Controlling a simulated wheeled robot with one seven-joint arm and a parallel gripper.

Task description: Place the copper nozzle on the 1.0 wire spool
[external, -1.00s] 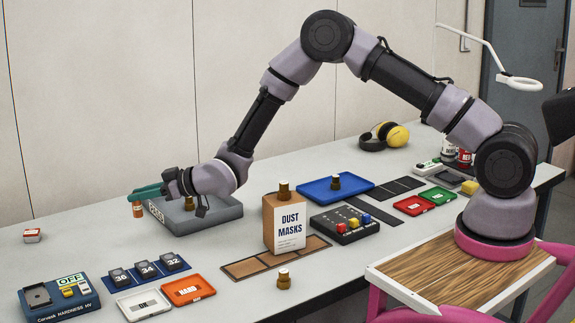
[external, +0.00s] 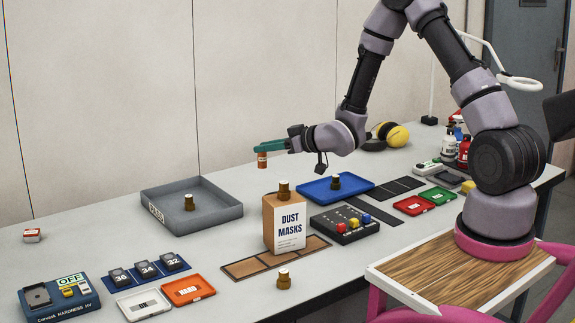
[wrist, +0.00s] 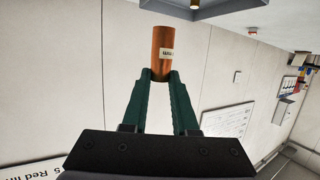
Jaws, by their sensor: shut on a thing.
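The copper nozzle (external: 262,161) is a small copper-coloured cylinder with a pale label. My gripper (external: 261,147) is shut on it, its green fingers pinching one end, and holds it in the air behind the dust masks box. The wrist view also shows the nozzle (wrist: 163,45) between the fingertips of my gripper (wrist: 160,77). Several small brown, brass-topped pieces stand about: one in the grey tray (external: 190,201), one on the box (external: 283,190), one in the blue tray (external: 335,182) and one at the table's front (external: 284,280). I cannot read a 1.0 mark on any.
The grey tray (external: 160,218) is left of my gripper, the blue tray (external: 310,191) below and right. The dust masks box (external: 289,228) stands tall in the middle. An orange tray (external: 188,291) and hardness tester (external: 60,298) are front left.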

